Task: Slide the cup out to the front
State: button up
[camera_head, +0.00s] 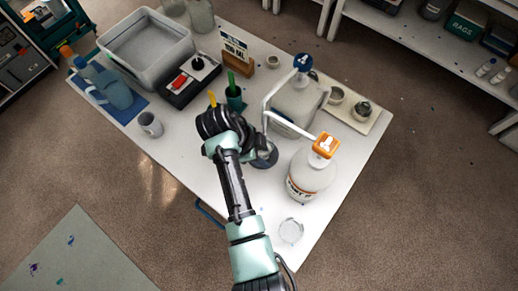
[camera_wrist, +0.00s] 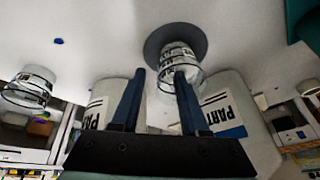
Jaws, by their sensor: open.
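The cup (camera_wrist: 183,58) is clear and stands on a dark round disc (camera_wrist: 160,42) in the wrist view, where the scene appears upside down. My gripper (camera_wrist: 161,74) is open, its two blue fingers apart and pointing at the cup. The cup shows beyond and between the fingertips; I cannot tell whether they touch it. In the head view the disc (camera_head: 268,160) lies beside my black hand, below the pump spouts. The cup is hard to make out there, partly hidden by the arm.
The orange-topped jug (camera_head: 312,176) and blue-topped jug (camera_head: 296,103) stand close by, spouts reaching toward the disc. Another clear cup (camera_head: 291,230) stands near the front corner. The table front between mug and arm is clear.

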grip_shut()
jog(key=shift+s, duration=0.1)
dwell(0.5)
